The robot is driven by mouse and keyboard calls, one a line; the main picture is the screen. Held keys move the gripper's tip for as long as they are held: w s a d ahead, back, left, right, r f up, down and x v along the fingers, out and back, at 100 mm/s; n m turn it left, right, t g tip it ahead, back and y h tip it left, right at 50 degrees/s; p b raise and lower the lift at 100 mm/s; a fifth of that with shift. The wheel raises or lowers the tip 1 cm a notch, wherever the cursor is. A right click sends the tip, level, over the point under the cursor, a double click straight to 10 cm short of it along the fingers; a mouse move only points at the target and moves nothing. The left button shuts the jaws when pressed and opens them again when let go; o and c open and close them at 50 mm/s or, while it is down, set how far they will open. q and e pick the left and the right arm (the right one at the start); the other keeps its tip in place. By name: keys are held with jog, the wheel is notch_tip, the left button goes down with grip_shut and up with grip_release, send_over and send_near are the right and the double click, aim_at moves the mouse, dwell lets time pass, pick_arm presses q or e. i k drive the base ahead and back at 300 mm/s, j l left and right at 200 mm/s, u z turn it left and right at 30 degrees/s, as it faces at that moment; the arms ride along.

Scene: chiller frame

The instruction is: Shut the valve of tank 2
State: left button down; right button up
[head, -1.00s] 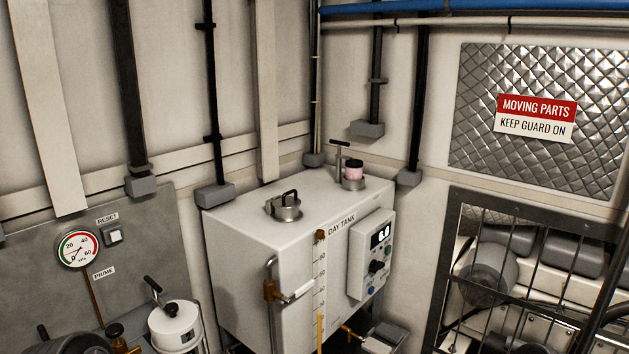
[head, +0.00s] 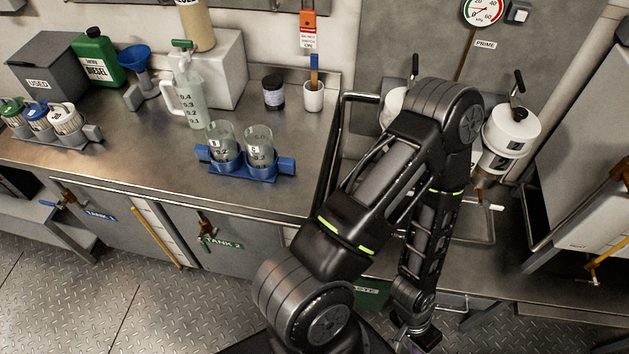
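The tank 2 valve (head: 205,222) is a small brass tap on the grey cabinet front under the steel counter. A green handle (head: 206,242) is at its lower end, beside the green "TANK 2" label (head: 228,246). The handle's exact angle is too small to tell. One of my black arms rises from the bottom middle, bends at the upper right and hangs down. Its wrist is near the bottom edge, right of the valve, and no fingertips show. My other gripper is not in the picture. Nothing of mine touches the valve.
The tank 1 valve (head: 66,197) with a blue handle is to the left. A yellow sight gauge (head: 158,238) stands between them. Above, the counter holds a blue beaker rack (head: 240,172) and a jug (head: 187,95). The floor (head: 130,310) before the cabinet is clear.

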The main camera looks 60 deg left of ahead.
aim_at(203, 244)
jog(key=u, duration=3.2)
jog(key=j, duration=0.1)
